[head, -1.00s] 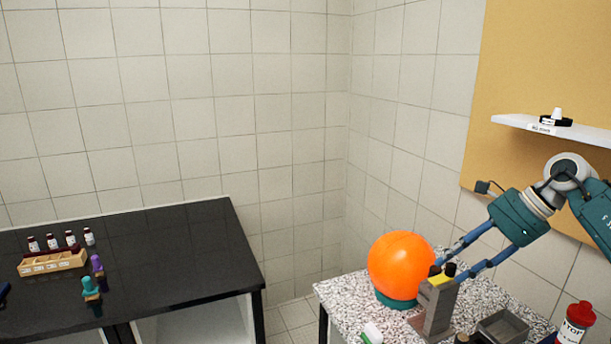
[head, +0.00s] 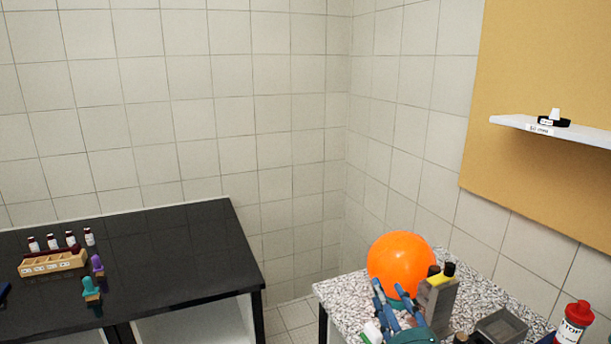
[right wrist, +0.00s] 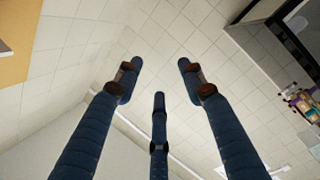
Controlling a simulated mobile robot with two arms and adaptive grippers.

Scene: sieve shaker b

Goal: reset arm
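My right gripper (head: 389,287) is low over the speckled table (head: 343,293), in front of the orange ball (head: 402,262), with its blue fingers pointing up. In the right wrist view, its three fingers (right wrist: 160,72) are spread apart with nothing between them, so it is open and empty. Whether the fingers touch the ball cannot be told. My left gripper cannot be made out in the head view.
A grey stand with a yellow band (head: 440,291), a grey tray (head: 501,328) and a red-capped bottle (head: 575,322) are right of the gripper. A shelf (head: 560,130) is above. A black bench (head: 170,255) at left holds a bottle rack (head: 52,263).

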